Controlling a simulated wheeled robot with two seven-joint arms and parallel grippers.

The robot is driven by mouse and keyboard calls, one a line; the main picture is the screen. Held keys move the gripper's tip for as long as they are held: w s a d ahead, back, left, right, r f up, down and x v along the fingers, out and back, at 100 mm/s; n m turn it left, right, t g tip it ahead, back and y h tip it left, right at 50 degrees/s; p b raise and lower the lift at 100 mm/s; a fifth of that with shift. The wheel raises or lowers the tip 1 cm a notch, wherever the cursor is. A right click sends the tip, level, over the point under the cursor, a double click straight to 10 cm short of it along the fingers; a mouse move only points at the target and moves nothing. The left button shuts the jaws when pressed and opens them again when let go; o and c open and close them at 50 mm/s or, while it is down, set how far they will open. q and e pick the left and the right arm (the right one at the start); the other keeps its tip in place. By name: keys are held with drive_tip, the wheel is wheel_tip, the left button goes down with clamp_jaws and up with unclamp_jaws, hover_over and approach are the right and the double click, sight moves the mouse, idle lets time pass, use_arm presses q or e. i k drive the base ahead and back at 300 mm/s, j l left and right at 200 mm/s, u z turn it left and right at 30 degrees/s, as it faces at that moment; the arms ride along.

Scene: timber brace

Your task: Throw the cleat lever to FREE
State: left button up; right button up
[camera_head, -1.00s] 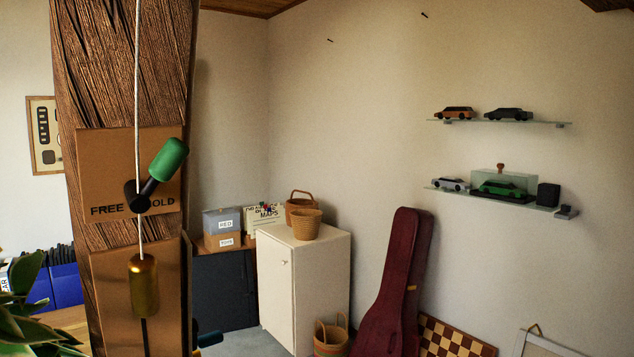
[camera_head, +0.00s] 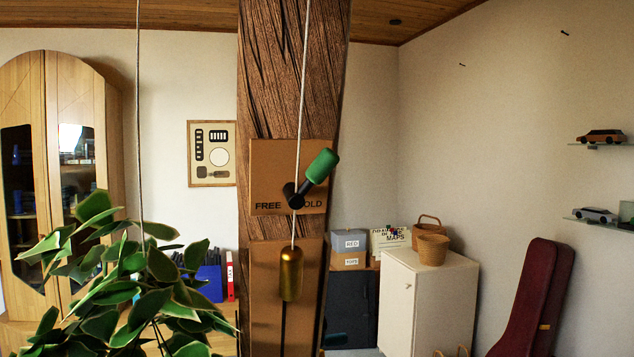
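The cleat lever (camera_head: 319,167) has a green grip and a black pivot. It is mounted on a brown plate (camera_head: 268,160) on the timber brace (camera_head: 290,75). The lever leans up and to the right, toward the "HOLD" label, whose first letter is covered by the pivot. The "FREE" label (camera_head: 268,206) shows at the left of the pivot. A white cord (camera_head: 302,90) runs down past the pivot to a brass weight (camera_head: 291,274) in front of a lower brown plate. Neither of my grippers is in view.
A leafy plant (camera_head: 130,290) hangs from a cord left of the brace. A wooden cabinet (camera_head: 115,130) stands at far left. A white cupboard (camera_head: 430,305) with baskets and a dark red instrument case (camera_head: 535,300) stand to the right. Wall shelves (camera_head: 598,146) hold model cars.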

sight(326, 161)
drive_tip(key=j+z, duration=0.15)
drive_tip(key=z, duration=0.3)
drive_tip(key=i+j+z, duration=0.1)
drive_tip(key=z, duration=0.3)
drive_tip(key=j+z, duration=0.25)
drive_tip(key=z, duration=0.2)
drive_tip(key=j+z, duration=0.15)
drive_tip(key=z, duration=0.25)
drive_tip(key=k+j, duration=0.1)
